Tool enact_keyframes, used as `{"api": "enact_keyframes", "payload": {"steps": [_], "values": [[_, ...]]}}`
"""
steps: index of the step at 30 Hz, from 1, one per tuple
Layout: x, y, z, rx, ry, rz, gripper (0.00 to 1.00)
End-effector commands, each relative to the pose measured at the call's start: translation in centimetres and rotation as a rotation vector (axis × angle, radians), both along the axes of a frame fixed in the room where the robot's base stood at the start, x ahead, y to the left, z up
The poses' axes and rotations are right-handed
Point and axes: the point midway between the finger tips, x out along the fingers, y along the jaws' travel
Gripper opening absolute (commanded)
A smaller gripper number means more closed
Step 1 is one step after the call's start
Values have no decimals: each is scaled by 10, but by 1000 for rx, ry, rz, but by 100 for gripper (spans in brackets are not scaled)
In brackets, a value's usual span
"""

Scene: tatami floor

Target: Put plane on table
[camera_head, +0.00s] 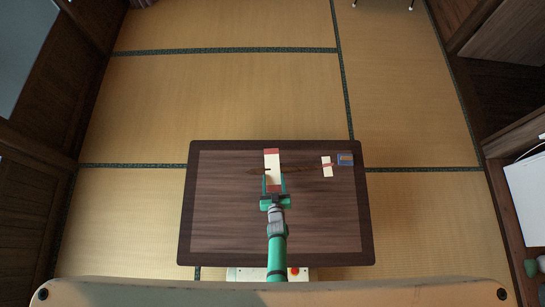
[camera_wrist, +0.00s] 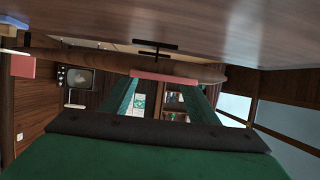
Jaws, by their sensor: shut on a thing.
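The toy plane has a brown body, a cream and red wing (camera_head: 272,168) and a small cream and red tail (camera_head: 326,167). It is over the back part of the dark wooden table (camera_head: 225,225). My green gripper (camera_head: 273,184) is shut on the near end of the wing. In the wrist view, my two fingers (camera_wrist: 160,98) reach the red wing edge (camera_wrist: 163,76). That view is upside down, with the table top (camera_wrist: 240,25) above the plane's body (camera_wrist: 110,62). Black landing gear (camera_wrist: 157,50) points towards the table; I cannot tell if it touches.
The front and left of the table are bare. Tatami floor (camera_head: 225,105) surrounds it. A white object (camera_head: 527,190) stands on a shelf at the far right.

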Motion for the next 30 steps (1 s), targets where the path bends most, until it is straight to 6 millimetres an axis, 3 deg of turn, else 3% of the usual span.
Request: {"api": "enact_keyframes", "payload": {"steps": [12, 26, 27, 29, 30], "values": [[-4, 4, -33, 0, 0, 0, 28], [-5, 4, -39, -1, -1, 0, 28], [-5, 4, -40, 0, 0, 0, 59], [-5, 4, -40, 0, 0, 0, 73], [-5, 4, -40, -1, 0, 0, 73]]}}
